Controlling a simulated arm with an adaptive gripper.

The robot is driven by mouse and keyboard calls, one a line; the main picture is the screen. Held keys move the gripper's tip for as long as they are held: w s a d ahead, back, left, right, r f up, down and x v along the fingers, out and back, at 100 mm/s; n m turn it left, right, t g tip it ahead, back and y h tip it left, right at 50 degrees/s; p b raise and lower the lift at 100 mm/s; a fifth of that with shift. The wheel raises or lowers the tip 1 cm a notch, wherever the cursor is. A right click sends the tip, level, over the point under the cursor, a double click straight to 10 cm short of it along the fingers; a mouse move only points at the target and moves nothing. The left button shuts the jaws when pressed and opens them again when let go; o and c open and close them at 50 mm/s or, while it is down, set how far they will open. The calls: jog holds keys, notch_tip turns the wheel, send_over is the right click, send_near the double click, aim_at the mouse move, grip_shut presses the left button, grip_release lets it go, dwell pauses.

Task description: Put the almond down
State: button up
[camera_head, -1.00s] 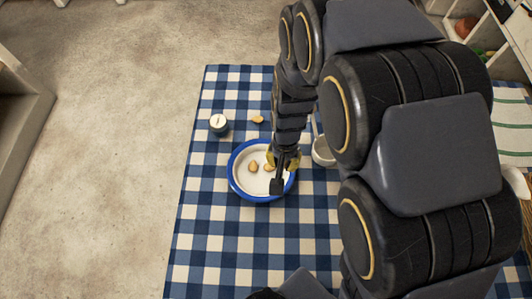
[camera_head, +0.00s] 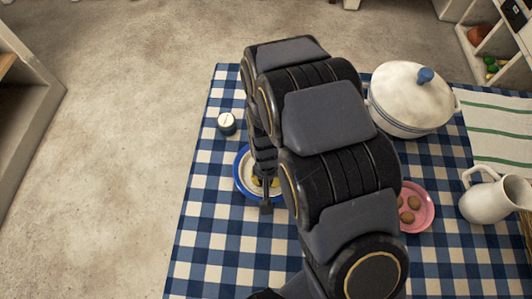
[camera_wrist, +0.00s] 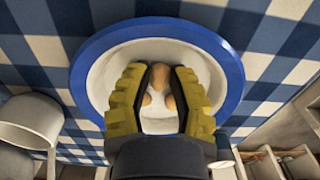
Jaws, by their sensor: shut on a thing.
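My gripper (camera_head: 265,183) is over the white dish with a blue rim (camera_head: 240,182), which stands on the checked cloth. In the wrist view, its yellow fingers (camera_wrist: 160,70) point down into the dish (camera_wrist: 228,75). An almond (camera_wrist: 160,77) shows between the fingertips, and the gripper is shut on it; its exact contact with the fingers is hard to see. Two more tan almonds, one at the left (camera_wrist: 146,100) and one at the right (camera_wrist: 170,102), show between the fingers, lower in the picture. My arm hides much of the dish in the head view.
A small dark jar with a white lid (camera_head: 227,122) stands behind the dish to the left. A white pot (camera_head: 408,105), a pink plate (camera_head: 426,218) with brown round things and a white jug (camera_head: 490,203) stand to the right. The cloth's front left is clear.

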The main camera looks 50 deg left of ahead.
jog(key=shift+f, duration=0.2)
jog(key=o, duration=0.6)
jog(key=shift+r, duration=0.15)
notch_tip(320, 180, up, 12)
jog(key=shift+r, duration=0.1)
jog(key=shift+w, duration=0.1)
